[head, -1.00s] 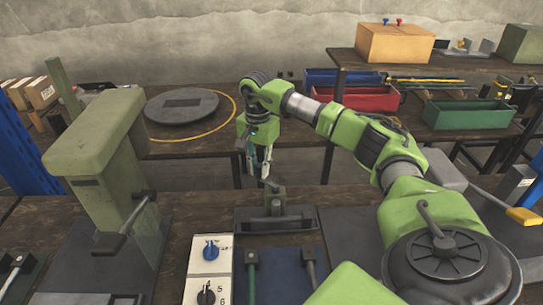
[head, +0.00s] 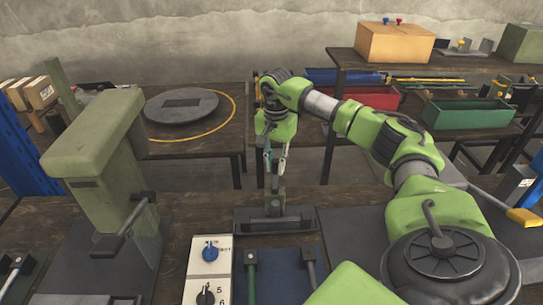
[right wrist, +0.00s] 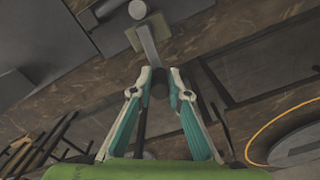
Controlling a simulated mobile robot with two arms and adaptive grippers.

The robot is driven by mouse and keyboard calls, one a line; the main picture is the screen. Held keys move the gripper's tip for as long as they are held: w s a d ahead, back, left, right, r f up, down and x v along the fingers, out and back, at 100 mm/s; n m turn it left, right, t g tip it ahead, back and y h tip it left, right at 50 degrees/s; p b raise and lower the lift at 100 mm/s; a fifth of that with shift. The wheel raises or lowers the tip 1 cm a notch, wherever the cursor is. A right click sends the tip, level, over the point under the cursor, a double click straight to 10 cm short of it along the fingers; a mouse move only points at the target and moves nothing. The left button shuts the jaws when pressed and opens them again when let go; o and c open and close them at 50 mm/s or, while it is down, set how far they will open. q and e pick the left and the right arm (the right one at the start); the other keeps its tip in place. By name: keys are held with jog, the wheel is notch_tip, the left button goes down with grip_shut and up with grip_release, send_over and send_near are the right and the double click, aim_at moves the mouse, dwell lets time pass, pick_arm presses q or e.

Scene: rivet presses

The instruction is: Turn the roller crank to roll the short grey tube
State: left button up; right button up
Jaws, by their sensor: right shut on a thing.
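The roller crank (head: 275,190) stands up from the dark grey roller unit (head: 245,224) near the middle of the bench. In the right wrist view the crank arm (right wrist: 148,45) runs from its mount to a dark grip (right wrist: 159,82) between my fingers. My right gripper (head: 275,168) is shut on this crank grip, above and behind the roller unit; its pale-tipped fingers also show in the right wrist view (right wrist: 159,88). A pale round end (right wrist: 137,9) shows near the crank mount. I cannot tell for sure which part is the short grey tube. My left gripper is out of view.
A green press (head: 95,150) stands left of the roller unit. A white control panel (head: 209,268) with knobs is in front.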

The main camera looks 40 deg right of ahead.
jog(key=o, duration=1.7)
jog(key=shift+s+a, duration=0.1)
jog(key=shift+a, duration=0.15)
jog(key=shift+o, duration=0.2)
jog(key=shift+d+r, duration=0.1)
notch_tip(320, 180, up, 7)
jog(key=p, duration=0.6)
